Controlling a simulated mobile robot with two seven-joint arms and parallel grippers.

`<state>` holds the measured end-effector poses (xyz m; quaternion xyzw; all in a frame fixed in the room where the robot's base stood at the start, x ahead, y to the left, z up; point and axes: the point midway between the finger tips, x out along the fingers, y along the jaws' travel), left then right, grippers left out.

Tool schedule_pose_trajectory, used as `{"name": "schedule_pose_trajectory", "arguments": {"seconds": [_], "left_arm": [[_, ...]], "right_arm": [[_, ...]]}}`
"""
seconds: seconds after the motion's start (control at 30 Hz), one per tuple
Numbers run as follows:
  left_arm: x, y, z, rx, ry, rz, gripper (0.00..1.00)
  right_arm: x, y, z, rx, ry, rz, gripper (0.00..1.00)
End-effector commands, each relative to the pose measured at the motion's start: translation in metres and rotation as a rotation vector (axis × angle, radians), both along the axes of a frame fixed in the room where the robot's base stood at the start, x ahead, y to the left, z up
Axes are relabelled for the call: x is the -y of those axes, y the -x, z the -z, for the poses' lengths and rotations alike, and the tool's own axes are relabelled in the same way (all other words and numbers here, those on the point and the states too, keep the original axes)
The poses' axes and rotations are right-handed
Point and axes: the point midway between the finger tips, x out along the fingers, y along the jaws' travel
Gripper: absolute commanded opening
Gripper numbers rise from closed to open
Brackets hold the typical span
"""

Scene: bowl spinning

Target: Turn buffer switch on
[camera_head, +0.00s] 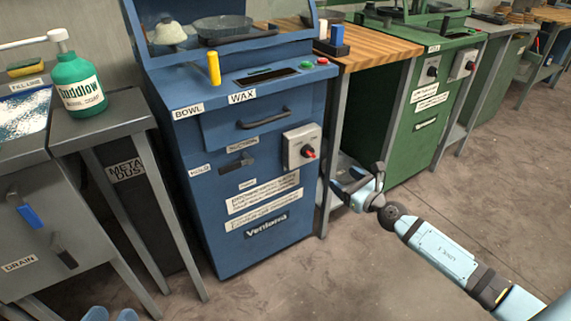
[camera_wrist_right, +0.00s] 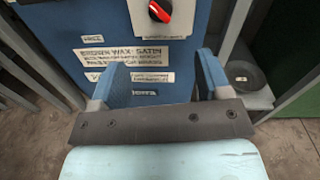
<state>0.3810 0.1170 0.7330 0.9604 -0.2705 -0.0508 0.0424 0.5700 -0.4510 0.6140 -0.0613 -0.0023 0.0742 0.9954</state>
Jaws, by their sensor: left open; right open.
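A grey switch box (camera_head: 301,147) with a red-tipped rotary knob (camera_head: 309,152) is on the blue machine's front, at its upper right. In the right wrist view the knob (camera_wrist_right: 160,12) shows at the top edge, its red pointer tilted; I cannot read its setting. My right gripper (camera_head: 356,184) is open and empty, below and right of the box, apart from it. In the right wrist view its blue fingers (camera_wrist_right: 162,72) spread below the knob.
The blue machine (camera_head: 217,224) has a drawer handle (camera_head: 263,119), a black lever (camera_head: 236,163) and a yellow stick (camera_head: 214,68). A green machine (camera_head: 411,139) with similar switches stands right. A grey table (camera_head: 100,110) with a green bottle (camera_head: 77,85) is left. Floor at right is clear.

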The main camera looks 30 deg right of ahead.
Motion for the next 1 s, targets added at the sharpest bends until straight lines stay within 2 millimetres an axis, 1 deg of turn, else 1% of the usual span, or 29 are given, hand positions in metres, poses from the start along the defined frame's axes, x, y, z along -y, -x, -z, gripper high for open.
{"name": "schedule_pose_trajectory", "arguments": {"seconds": [0.03,0.17,0.27,0.37,0.7,0.83,1.0], "left_arm": [[0.001,0.001,0.006,0.005,0.004,0.004,0.43],[0.002,0.002,0.003,0.006,0.008,0.009,0.43],[0.002,0.003,0.001,-0.002,0.013,0.009,0.43],[0.003,0.004,0.001,-0.017,0.022,0.008,0.43],[0.002,0.003,0.005,-0.007,0.015,0.008,0.43],[0.001,0.001,0.005,0.016,0.001,0.007,0.43],[0.0,0.0,0.004,0.037,-0.011,0.006,0.43]], "right_arm": [[0.003,-0.002,0.006,0.007,0.037,-0.001,0.71],[0.005,-0.008,0.003,0.015,0.078,-0.003,0.71],[0.004,-0.017,0.002,0.015,0.076,-0.003,0.71],[0.001,-0.033,0.0,0.016,0.073,-0.002,0.71],[-0.01,-0.102,0.004,0.017,0.071,-0.002,0.71],[-0.013,-0.122,0.004,0.014,0.072,-0.003,0.71],[-0.015,-0.137,0.004,0.014,0.072,-0.003,0.71]]}}
